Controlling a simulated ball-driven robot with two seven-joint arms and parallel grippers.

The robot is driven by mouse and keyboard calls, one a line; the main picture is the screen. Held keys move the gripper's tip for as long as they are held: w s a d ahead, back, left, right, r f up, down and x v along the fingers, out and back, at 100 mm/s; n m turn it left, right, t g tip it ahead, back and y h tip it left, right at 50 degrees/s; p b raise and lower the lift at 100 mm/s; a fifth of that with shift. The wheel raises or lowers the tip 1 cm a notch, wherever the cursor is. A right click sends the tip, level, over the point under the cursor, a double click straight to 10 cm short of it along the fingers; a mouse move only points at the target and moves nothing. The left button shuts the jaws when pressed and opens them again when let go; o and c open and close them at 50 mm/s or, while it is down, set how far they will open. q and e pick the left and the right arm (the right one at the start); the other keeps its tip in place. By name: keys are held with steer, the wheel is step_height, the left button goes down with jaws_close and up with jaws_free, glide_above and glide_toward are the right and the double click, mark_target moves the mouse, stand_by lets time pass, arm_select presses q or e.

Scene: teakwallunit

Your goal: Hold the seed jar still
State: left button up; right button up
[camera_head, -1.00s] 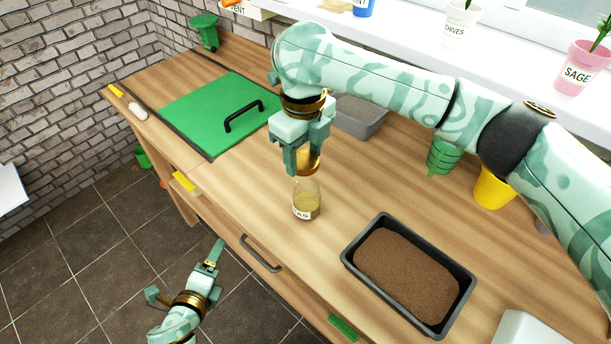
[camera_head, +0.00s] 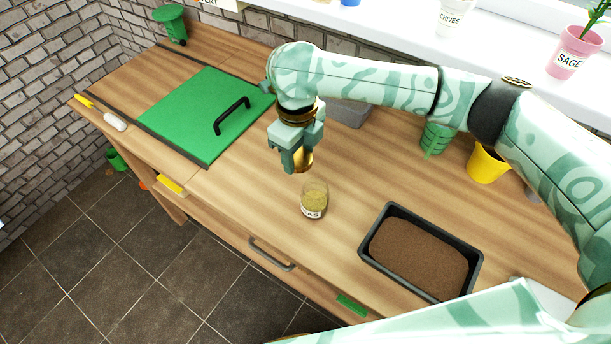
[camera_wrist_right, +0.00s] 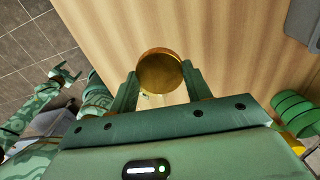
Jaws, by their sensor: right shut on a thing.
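The seed jar (camera_head: 314,203) is clear glass with a pale label and yellowish seeds. It stands upright on the wooden worktop, its top uncovered. My right gripper (camera_head: 297,158) is shut on a round brass lid (camera_head: 303,161), holding it above and slightly left of the jar, apart from it. In the right wrist view the lid (camera_wrist_right: 160,72) sits between the two fingers and hides what is beneath. My left gripper (camera_wrist_right: 66,76) shows small at the left of the wrist view, over the floor, apparently open and empty; it is outside the head view.
A black tray of soil (camera_head: 418,258) stands right of the jar. A grey tray (camera_head: 349,112), green pot (camera_head: 437,138) and yellow pot (camera_head: 487,165) stand behind. Worktop around the jar is clear.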

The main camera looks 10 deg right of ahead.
mark_target(299, 158)
step_height(299, 158, down, 9)
steer(key=b, duration=0.3)
steer(key=shift+r, duration=0.1)
steer(key=o, duration=1.1)
step_height(299, 158, up, 12)
steer(key=p, duration=0.4)
